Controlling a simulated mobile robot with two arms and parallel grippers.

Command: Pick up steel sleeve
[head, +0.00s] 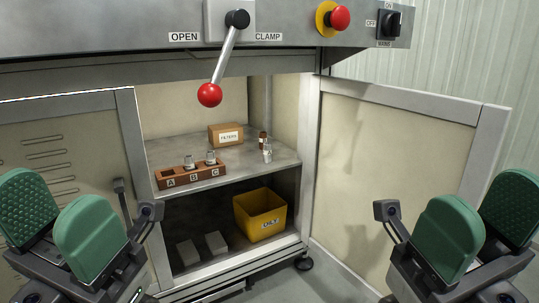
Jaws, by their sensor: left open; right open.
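On the upper shelf of the open cabinet, a brown rack (165,184) marked A, B and C holds two small silvery cylinders, one (189,162) near B and one (211,157) near C. No cylinder shows at A. Another small silvery piece (267,152) stands further right on the shelf. I cannot tell which of these is the steel sleeve. My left gripper (58,218) is open and empty at the lower left, outside the cabinet. My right gripper (481,228) is open and empty at the lower right, in front of the open door.
A FILTERS box (226,135) and a small brown bottle (262,138) stand further back on the shelf (225,180). Below are a yellow OILY bin (260,217) and two grey blocks (216,242). A red-knobbed lever (209,95) hangs above the opening. The open door (395,170) is at right.

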